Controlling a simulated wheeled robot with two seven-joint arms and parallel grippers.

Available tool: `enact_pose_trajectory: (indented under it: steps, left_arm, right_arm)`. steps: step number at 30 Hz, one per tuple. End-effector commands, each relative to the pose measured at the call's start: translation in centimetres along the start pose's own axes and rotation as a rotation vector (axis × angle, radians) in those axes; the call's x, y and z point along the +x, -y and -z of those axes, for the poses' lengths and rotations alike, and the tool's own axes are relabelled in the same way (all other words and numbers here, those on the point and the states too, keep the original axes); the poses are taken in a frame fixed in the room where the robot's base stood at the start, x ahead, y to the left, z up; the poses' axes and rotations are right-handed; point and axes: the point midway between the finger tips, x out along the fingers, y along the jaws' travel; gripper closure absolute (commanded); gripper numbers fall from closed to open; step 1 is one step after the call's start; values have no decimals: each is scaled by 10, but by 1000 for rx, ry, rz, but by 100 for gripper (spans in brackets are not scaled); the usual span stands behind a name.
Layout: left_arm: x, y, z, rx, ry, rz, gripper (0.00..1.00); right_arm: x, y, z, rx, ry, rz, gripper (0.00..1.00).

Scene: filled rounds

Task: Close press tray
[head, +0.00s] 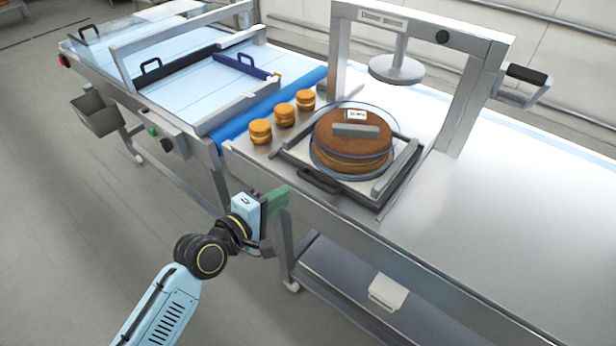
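The press tray (385,187) is a low metal tray with raised side bars and a dark handle (318,181) on its front edge. It sits pulled out in front of the press frame (472,95), at the table's front edge. A large brown filled round (350,150) lies on it inside a clear ring, with a grey bar and small label on top. The press's round plate (397,68) hangs raised behind the tray. My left gripper (272,221) is before the table edge, left of and below the handle, apart from it. Its fingers look open and empty. My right gripper is not seen.
Several small filled rounds (284,115) stand left of the tray. A blue belt (265,105) and a conveyor with guards (190,80) lie further left. The steel table right of the press is clear. A white box (388,292) sits on the lower shelf.

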Motion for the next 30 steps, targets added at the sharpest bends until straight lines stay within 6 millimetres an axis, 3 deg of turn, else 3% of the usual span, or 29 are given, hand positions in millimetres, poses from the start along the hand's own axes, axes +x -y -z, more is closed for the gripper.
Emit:
enact_pose_trajectory:
  steps: [9,15,29,30]
  left_arm:
    - [66,0,1,3,-1,0,80]
    - [92,1,0,3,-1,0,80]
    - [103,0,0,3,-1,1,80]
    - [103,1,0,3,-1,1,84]
  right_arm:
    - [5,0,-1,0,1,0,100]
    - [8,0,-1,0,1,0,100]
    - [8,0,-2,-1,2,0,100]
    - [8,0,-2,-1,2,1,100]
